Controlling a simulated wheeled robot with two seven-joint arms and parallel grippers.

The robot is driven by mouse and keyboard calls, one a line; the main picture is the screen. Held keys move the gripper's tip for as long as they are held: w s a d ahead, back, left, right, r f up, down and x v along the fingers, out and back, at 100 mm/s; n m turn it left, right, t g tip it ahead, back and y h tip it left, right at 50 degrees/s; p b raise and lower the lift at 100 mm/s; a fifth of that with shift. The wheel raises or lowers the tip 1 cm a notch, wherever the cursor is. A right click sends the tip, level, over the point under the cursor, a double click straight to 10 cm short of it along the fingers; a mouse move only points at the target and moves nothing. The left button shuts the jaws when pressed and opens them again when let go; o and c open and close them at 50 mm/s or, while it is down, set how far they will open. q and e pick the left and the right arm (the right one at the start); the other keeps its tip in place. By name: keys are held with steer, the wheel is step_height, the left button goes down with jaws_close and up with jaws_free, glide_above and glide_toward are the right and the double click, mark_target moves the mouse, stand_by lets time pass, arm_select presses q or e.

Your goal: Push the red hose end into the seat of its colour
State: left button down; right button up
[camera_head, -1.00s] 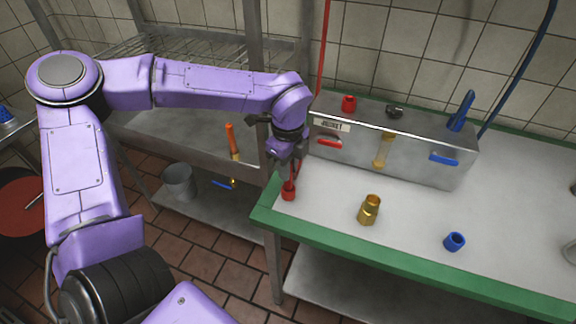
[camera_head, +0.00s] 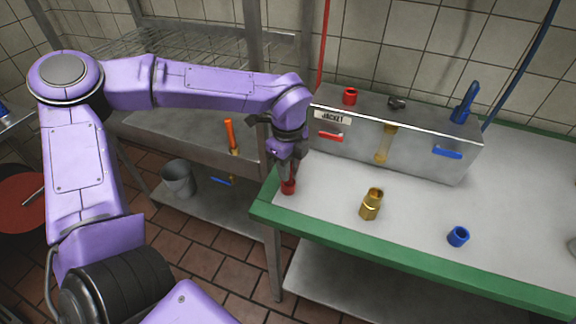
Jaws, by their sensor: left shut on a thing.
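My left gripper (camera_head: 287,176) points down over the left corner of the table, its fingers shut on a red piece (camera_head: 288,187). This piece is at the tabletop near the green edge; the fingers hide its upper part, so I cannot tell how it sits. My right gripper is not in view.
A brass fitting (camera_head: 371,205) and a blue collar (camera_head: 458,236) stand on the table (camera_head: 420,220).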

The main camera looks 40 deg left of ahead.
arm_select(q)
steer(key=shift+f+b, duration=0.3)
steer(key=shift+f, duration=0.1)
steer(key=c, duration=0.9)
jaws_free()
steer(key=shift+r, duration=0.1)
step_height(320, 180, up, 10)
steer(key=shift+r+b, duration=0.2)
steer(key=shift+b, duration=0.35)
